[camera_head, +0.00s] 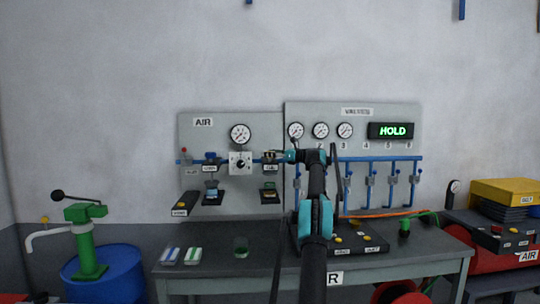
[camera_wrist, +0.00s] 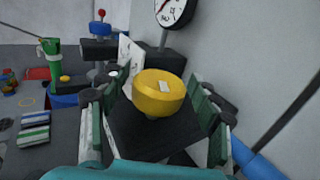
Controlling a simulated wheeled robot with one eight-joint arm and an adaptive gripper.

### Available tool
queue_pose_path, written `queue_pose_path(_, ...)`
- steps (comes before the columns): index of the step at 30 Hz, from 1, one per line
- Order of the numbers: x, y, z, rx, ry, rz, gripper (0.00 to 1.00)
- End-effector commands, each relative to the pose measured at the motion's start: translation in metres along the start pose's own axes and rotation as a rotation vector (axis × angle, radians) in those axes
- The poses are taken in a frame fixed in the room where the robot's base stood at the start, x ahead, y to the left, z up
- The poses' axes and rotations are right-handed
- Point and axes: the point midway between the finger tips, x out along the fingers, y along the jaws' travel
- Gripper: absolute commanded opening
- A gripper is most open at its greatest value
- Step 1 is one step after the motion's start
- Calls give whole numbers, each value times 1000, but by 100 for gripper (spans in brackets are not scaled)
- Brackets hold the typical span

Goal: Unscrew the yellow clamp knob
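The yellow clamp knob (camera_wrist: 158,92) shows large in the wrist view, a round cap with a small pale mark on top, above a dark block (camera_wrist: 150,135). My gripper (camera_wrist: 161,104) is open, with one green-padded finger on each side of the knob. A gap shows between the knob and each finger, so I see no contact. In the head view my gripper (camera_head: 275,157) is at the blue pipe on the wall panel, right of the white dial plate (camera_head: 240,163). The knob cannot be made out there.
A gauge (camera_head: 240,134) is on the panel above left of my gripper. The vertical pipes (camera_head: 370,188) stand to the right. The bench (camera_head: 210,268) holds two striped blocks at left.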

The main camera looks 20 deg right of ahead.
Motion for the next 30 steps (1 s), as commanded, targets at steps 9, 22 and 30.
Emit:
queue_pose_path(9, -1, 0, 0, 0, 1, 0, 70)
queue_pose_path(22, -62, -1, 0, 0, 1, -3, 70)
queue_pose_path(30, -107, -1, 0, 0, 1, -1, 70)
